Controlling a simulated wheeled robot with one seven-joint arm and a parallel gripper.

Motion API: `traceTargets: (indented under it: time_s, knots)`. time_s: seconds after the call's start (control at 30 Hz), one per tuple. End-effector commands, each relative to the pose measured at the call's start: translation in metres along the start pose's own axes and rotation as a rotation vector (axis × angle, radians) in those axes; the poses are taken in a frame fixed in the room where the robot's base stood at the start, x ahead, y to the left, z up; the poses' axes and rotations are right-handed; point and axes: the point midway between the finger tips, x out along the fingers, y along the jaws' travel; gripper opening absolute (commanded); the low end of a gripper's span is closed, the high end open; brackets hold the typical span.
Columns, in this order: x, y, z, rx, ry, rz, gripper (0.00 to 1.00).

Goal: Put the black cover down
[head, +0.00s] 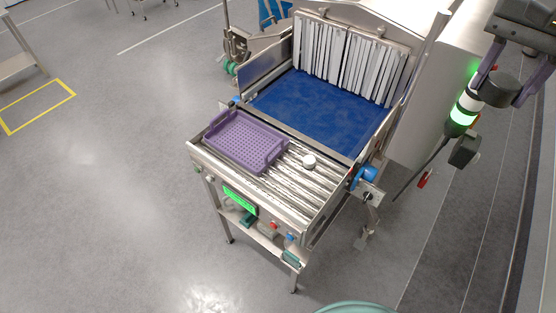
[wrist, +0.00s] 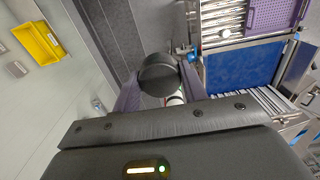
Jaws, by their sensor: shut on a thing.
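The black cover (head: 497,90) is a round, dark cap at the upper right of the head view. In the wrist view, the cover (wrist: 158,74) shows as a dark disc between two purple fingers. My gripper (head: 506,86) is shut on it, and the same gripper (wrist: 157,84) shows in the wrist view. The cover is near the top of a signal light (head: 462,113) with a lit green section and a white section above it. In the head view the cover appears apart from the light, up and to the right. The true gap is hard to judge.
A conveyor with steel rollers (head: 318,186) carries a purple tray (head: 272,158) and a small white round piece (head: 308,161). Its blue belt (head: 320,108) runs to white strip curtains (head: 350,58). A yellow bin (wrist: 38,41) is on the pale surface at left in the wrist view.

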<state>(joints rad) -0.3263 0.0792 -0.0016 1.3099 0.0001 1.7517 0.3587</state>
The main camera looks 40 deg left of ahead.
Motion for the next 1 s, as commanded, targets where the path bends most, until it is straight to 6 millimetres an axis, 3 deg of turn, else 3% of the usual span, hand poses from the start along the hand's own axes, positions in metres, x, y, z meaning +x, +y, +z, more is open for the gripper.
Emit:
traceTargets:
  time_s: [0.33,0.63,0.77,1.0]
  knots:
    - [0.032,0.007,-0.004,-0.001,-0.003,0.001,0.11]
    - [0.087,0.017,-0.011,-0.005,-0.006,0.002,0.11]
    - [0.137,0.028,-0.018,-0.006,-0.011,0.003,0.11]
    - [0.257,0.051,-0.034,-0.011,-0.017,0.004,0.11]
